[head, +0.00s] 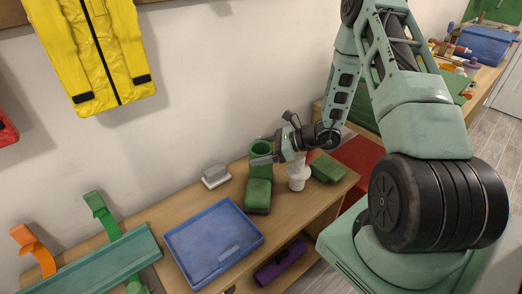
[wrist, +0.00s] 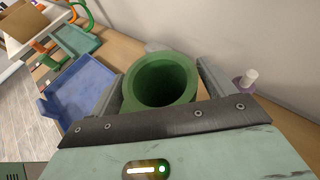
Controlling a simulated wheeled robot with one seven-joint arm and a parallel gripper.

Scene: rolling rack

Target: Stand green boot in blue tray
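The green boot (head: 258,193) stands upright on the wooden bench top, behind and to the right of the blue tray. Its round open top shows large in the wrist view (wrist: 161,84). The blue tray (head: 190,243) lies flat on the bench and looks empty; it also shows at left in the wrist view (wrist: 80,95). My gripper (head: 263,160) is at the boot's shaft. In the wrist view its two fingers (wrist: 161,76) are spread, one on each side of the boot's top. Whether they touch the boot cannot be told.
A white bottle-like object (head: 298,176) and a green box (head: 327,168) stand right of the boot. A grey-white block (head: 215,176) sits behind the tray. A purple item (head: 281,264) lies on the lower shelf.

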